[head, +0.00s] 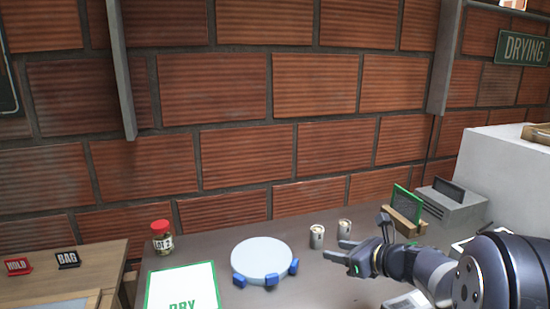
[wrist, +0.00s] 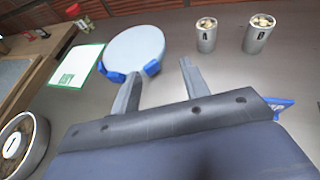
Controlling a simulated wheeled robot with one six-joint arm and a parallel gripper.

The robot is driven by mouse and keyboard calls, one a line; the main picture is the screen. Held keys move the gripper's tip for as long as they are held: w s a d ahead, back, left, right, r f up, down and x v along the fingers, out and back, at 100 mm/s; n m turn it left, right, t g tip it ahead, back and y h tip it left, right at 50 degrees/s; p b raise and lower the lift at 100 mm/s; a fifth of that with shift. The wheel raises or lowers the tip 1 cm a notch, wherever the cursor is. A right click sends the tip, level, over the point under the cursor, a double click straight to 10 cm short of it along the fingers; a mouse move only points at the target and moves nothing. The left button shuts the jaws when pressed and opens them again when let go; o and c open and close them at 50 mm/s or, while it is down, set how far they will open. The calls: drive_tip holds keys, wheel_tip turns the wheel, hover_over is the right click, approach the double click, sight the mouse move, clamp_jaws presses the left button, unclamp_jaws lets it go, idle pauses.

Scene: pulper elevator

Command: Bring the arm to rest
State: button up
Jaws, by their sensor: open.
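My gripper (head: 343,249) reaches in from the lower right of the head view, above the grey table (head: 210,233). Its two fingers stand apart with nothing between them. It also shows in the wrist view (wrist: 160,82), where the fingers point toward a pale round plate with blue blocks on its rim. My arm (head: 430,268) is stretched out to the left over the table.
The round plate (head: 262,257) lies left of my gripper. Two small metal cups (head: 317,237) stand just behind the fingers. A green-edged DRY sheet (head: 182,288) and a LOT 2 jar (head: 162,237) are farther left. A grey machine (head: 452,208) stands right.

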wheel_tip(320, 180, down, 7)
drive_tip(key=shift+d+f+b, duration=0.1)
drive_tip(key=shift+b, duration=0.6)
